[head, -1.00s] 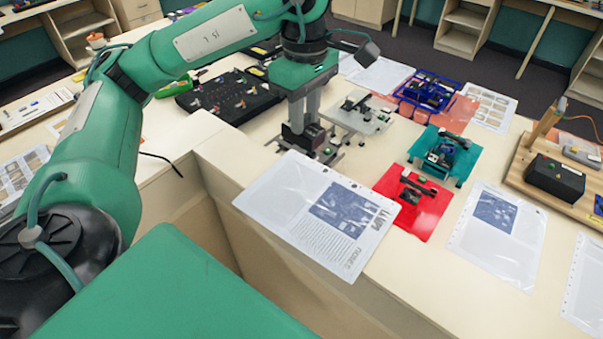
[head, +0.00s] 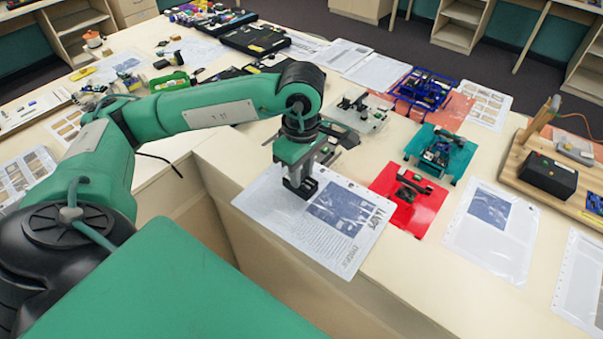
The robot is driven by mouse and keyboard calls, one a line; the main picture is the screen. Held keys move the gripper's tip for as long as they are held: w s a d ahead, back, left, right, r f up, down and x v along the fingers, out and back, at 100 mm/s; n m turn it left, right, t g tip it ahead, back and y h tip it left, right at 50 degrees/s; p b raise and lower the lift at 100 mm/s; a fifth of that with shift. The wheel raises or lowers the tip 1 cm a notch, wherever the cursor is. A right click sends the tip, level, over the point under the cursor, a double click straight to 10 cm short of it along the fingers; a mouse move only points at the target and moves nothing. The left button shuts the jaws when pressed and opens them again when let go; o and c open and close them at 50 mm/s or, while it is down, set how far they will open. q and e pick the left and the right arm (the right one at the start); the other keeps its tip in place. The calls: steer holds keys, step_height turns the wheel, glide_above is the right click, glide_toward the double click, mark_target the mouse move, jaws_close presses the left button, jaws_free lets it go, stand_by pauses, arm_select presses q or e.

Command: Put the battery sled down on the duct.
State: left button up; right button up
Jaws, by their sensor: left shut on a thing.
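My left gripper (head: 298,178) points down over the printed sheet in the middle of the head view. It is shut on a small dark block, which I take to be the battery sled (head: 303,190). The gripper hides most of it. The block is over the sheet's upper left part; I cannot tell whether it touches the sheet. I cannot pick out the duct with certainty. A grey piece (head: 343,138) shows partly behind the gripper. My right gripper is not in view.
The printed sheet (head: 335,243) overhangs the table's front edge. To the right are a red plate (head: 408,214) with a dark part, a teal stand (head: 463,160), a blue frame (head: 425,88) and a pale stand (head: 372,122). A black box (head: 547,176) sits on a wooden board.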

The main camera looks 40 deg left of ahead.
mark_target(302, 173)
arm_select(q)
step_height(302, 173, down, 2)
steer(key=shift+f, duration=0.3)
steer(key=o, duration=1)
steer(key=shift+r, duration=0.1)
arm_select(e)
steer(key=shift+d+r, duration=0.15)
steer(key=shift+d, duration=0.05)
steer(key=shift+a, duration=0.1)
arm_select(q)
steer(key=shift+r, duration=0.15)
step_height(302, 173, up, 10)
steer(key=b, duration=0.3)
steer(key=shift+r, duration=1)
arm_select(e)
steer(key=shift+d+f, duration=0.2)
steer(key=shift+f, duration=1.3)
